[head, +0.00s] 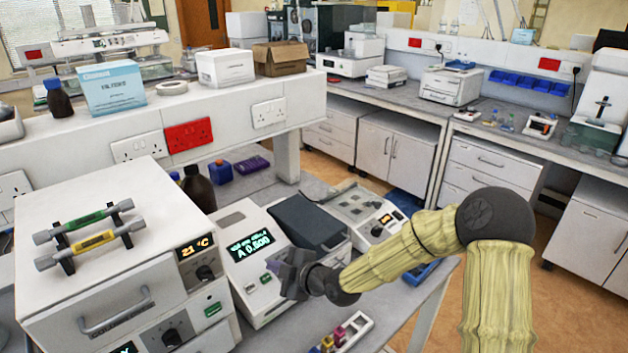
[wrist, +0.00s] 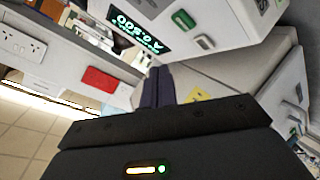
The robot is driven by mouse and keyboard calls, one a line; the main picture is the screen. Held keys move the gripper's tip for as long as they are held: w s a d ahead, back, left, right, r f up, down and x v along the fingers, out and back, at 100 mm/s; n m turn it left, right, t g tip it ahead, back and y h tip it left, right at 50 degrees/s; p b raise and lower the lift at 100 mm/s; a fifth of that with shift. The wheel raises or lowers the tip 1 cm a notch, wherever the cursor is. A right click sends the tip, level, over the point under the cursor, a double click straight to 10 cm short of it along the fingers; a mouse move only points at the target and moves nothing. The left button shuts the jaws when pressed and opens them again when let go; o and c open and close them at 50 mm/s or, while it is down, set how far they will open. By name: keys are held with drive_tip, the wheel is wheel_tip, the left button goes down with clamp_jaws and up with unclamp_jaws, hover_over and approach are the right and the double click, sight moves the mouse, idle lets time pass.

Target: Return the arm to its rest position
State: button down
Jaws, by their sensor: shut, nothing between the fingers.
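My arm reaches in from the right of the head view in pale yellow ribbed sleeves, bent at a dark elbow joint. My gripper (head: 284,268) is dark grey and shows in front of the white instrument (head: 262,292) whose display reads A 0.500. In the wrist view my gripper (wrist: 158,82) has its two dark fingers together, with nothing seen between them. The same display (wrist: 140,30) shows upside down beyond the fingers. I cannot tell how far the fingers are from the instrument's body.
A white heating unit (head: 95,285) reading 21 °C stands at left, with a green and a yellow tube on top. A small white rack (head: 350,330) with coloured pieces lies below my gripper. Floor (head: 590,295) is open at right.

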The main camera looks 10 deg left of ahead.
drive_tip(key=s+d+f+m+g+h, duration=0.1)
drive_tip(key=s+d+m+h, duration=0.3)
drive_tip(key=d, duration=0.6)
drive_tip(key=s+d+f+m+g+h, duration=0.1)
drive_tip(key=s+d+m+h, duration=0.2)
drive_tip(key=d+m+h, duration=0.5)
drive_tip(key=s+d+r+m+g, duration=0.2)
drive_tip(key=s+d+r+m, duration=0.1)
drive_tip(key=s+d+m, duration=0.6)
drive_tip(key=s+d, duration=0.3)
drive_tip(key=d, duration=0.2)
drive_tip(key=shift+s+r+m+g, duration=0.15)
drive_tip(key=shift+r+m+g, duration=0.15)
drive_tip(key=shift+r+g, duration=0.1)
